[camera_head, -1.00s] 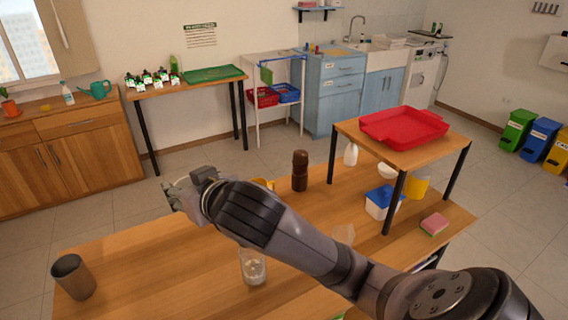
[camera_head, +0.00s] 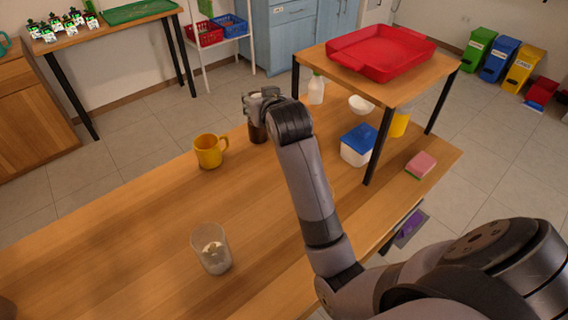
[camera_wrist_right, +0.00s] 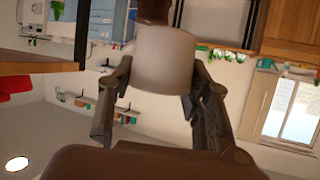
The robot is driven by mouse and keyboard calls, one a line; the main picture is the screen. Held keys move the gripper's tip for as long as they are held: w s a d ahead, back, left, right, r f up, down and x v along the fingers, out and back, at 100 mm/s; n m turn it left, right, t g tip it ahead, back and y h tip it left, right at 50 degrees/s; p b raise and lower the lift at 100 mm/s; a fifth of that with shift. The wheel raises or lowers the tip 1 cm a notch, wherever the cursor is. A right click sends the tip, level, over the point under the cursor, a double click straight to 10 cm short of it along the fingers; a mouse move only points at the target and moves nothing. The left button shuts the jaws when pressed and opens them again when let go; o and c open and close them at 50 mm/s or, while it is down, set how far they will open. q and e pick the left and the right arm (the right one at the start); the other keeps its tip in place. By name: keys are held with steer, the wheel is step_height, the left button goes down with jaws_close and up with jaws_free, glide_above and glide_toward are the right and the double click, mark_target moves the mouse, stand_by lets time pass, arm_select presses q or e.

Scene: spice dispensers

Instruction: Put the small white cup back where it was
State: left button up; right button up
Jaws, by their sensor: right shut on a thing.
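The small white cup (camera_wrist_right: 163,60) sits between the two fingers of my right gripper (camera_wrist_right: 160,74) in the right wrist view. The gripper is shut on it. A dark brown object shows just beyond the cup at the top of that view; I cannot tell whether they touch. In the head view, my right gripper (camera_head: 254,100) is over the far side of the table, at the top of the brown dispenser (camera_head: 258,133). It hides the dispenser's upper part and most of the cup. My left gripper is not in view.
A yellow mug (camera_head: 209,151) stands left of the dispenser. A clear glass (camera_head: 211,252) stands nearer. To the right are a white bottle (camera_head: 316,90), a blue-lidded box (camera_head: 359,144), a white bowl (camera_head: 361,104), a sponge (camera_head: 421,164) and a raised shelf with a red tray (camera_head: 380,52).

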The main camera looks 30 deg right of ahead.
steer(key=shift+d+f, duration=0.25)
steer(key=shift+f, duration=0.25)
steer(key=shift+d+f, duration=0.25)
steer(key=shift+f, duration=0.2)
steer(key=shift+f+b, duration=0.55)
steer(key=shift+f, duration=8.8)
steer(key=shift+f, duration=0.15)
steer(key=o, duration=1.3)
